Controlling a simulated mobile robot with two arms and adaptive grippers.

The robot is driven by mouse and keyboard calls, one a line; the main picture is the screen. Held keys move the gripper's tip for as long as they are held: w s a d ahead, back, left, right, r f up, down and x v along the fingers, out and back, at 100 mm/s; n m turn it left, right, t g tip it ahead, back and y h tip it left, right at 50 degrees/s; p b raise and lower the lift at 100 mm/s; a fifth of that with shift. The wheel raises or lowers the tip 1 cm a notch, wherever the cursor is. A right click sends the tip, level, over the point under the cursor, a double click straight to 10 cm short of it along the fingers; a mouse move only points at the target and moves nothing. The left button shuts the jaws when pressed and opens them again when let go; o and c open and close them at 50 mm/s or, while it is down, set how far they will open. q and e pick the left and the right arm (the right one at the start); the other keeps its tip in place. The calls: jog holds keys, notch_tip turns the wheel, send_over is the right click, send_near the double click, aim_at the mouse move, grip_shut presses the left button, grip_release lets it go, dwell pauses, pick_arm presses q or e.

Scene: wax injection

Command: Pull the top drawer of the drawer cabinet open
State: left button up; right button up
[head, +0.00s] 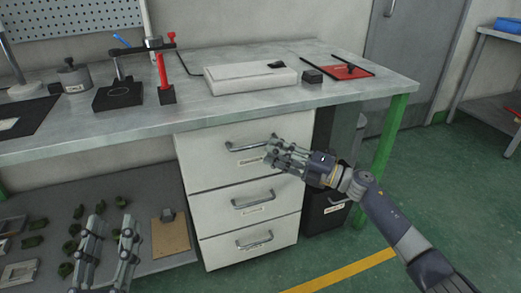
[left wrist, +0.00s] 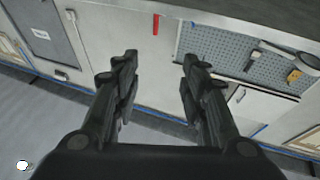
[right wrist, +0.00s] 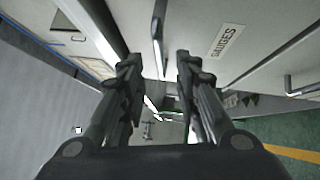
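The white drawer cabinet (head: 192,215) stands under the workbench with three drawers, all appearing closed. The top drawer (head: 205,165) has a grey bar handle (head: 248,146) and a small label. My right gripper (head: 272,152) is at the right end of this handle and partly covers it. In the right wrist view, its fingers are apart (right wrist: 157,66), with the handle (right wrist: 158,32) just beyond and between the tips; I cannot tell whether they touch. A "GAUGES" label (right wrist: 225,40) shows beside it. My left gripper (head: 110,228) is open and empty, away from the cabinet.
A lower shelf (head: 165,262) holds a clipboard and several small green parts. A green table leg (head: 388,145) stands right of the cabinet, near my right arm.

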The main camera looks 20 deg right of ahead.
aim_at(260, 148)
pick_arm(q)
jog(key=r+t, duration=0.1)
jog(key=s+r+h, duration=0.1)
jog(key=r, duration=0.1)
jog(key=shift+s+t, duration=0.2)
jog(key=shift+t, duration=0.2)
pick_arm(e)
jog(key=x, duration=0.5)
jog(key=shift+d, duration=0.1)
grip_shut()
